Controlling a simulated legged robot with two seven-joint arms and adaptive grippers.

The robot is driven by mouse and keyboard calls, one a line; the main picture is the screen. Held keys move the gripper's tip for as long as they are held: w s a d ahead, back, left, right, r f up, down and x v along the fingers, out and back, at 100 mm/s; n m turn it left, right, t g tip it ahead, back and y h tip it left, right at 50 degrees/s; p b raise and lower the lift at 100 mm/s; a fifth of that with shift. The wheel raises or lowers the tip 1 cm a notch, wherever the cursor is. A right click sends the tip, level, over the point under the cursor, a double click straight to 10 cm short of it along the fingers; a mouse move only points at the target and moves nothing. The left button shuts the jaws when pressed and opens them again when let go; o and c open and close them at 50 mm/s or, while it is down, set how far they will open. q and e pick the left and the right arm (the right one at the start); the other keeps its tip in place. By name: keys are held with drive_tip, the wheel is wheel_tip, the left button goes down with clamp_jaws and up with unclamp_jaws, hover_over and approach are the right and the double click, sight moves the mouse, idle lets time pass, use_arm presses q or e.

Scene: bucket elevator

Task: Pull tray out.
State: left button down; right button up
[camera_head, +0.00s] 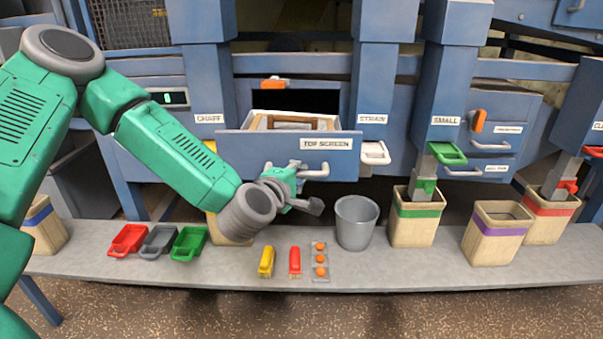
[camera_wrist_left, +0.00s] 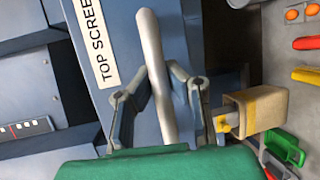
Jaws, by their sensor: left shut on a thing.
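The tray is a blue-fronted drawer (camera_head: 230,146) labelled TOP SCREEN, standing partly out of the blue machine. Inside it a wooden-framed insert (camera_head: 290,122) shows. Its grey bar handle (camera_head: 316,172) is on the front, below the label. My left gripper (camera_head: 296,178) is at the handle's left side. In the left wrist view the handle (camera_wrist_left: 152,60) runs between the two fingers of my left gripper (camera_wrist_left: 160,95), which is shut on it. Part of the handle is hidden behind the gripper. My right gripper is not in view.
A grey bench (camera_head: 400,270) runs below the drawer. It carries a grey bucket (camera_head: 356,224), several wooden bins such as the green-banded one (camera_head: 413,230), coloured scoops (camera_head: 158,241) and small yellow and red items (camera_head: 266,262). An orange latch (camera_head: 274,84) sits above the drawer.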

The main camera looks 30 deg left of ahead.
use_arm(q)
drive_tip(key=shift+s+f, duration=0.15)
drive_tip(key=shift+f, duration=0.05)
drive_tip(key=c, duration=1.6)
unclamp_jaws()
drive_tip(key=shift+c, duration=0.2)
drive_tip(key=shift+o, duration=0.5)
drive_tip(key=shift+a, duration=0.15)
drive_tip(key=v, duration=0.7)
drive_tip(key=shift+s, duration=0.15)
drive_tip(key=shift+f, duration=0.1)
